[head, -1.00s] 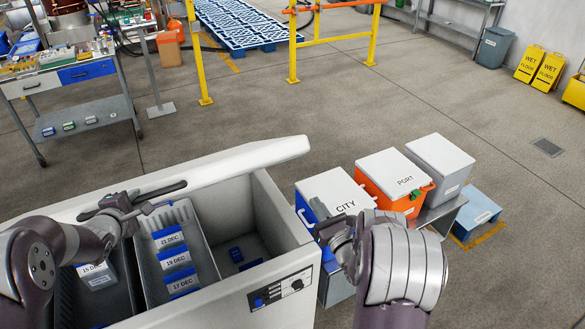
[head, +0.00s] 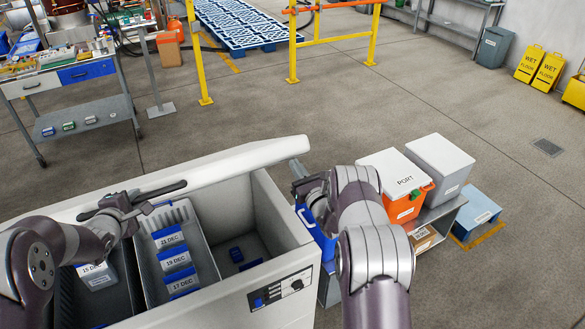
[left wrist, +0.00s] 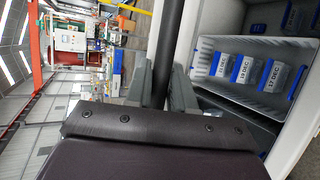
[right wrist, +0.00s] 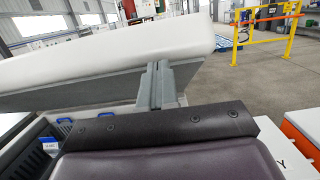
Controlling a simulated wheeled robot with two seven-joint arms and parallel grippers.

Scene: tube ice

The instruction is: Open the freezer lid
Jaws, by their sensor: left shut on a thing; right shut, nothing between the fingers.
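The freezer (head: 285,215) stands at lower left with its white lid (head: 250,158) raised along the back, so the interior shows. My left gripper (head: 124,208) is shut on the dark lid handle (head: 165,189); the left wrist view shows the handle bar (left wrist: 168,45) between its fingers. My right gripper (head: 298,171) is shut and empty beside the right end of the lid. In the right wrist view its closed fingertips (right wrist: 155,85) are at the lid's lower edge (right wrist: 110,60); whether they touch it I cannot tell.
Inside the freezer are grey bins with dated blue-and-white racks (head: 168,238). Right of it stand an orange PORT box (head: 400,182) and a grey box (head: 440,165). My right arm mostly hides the CITY box.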

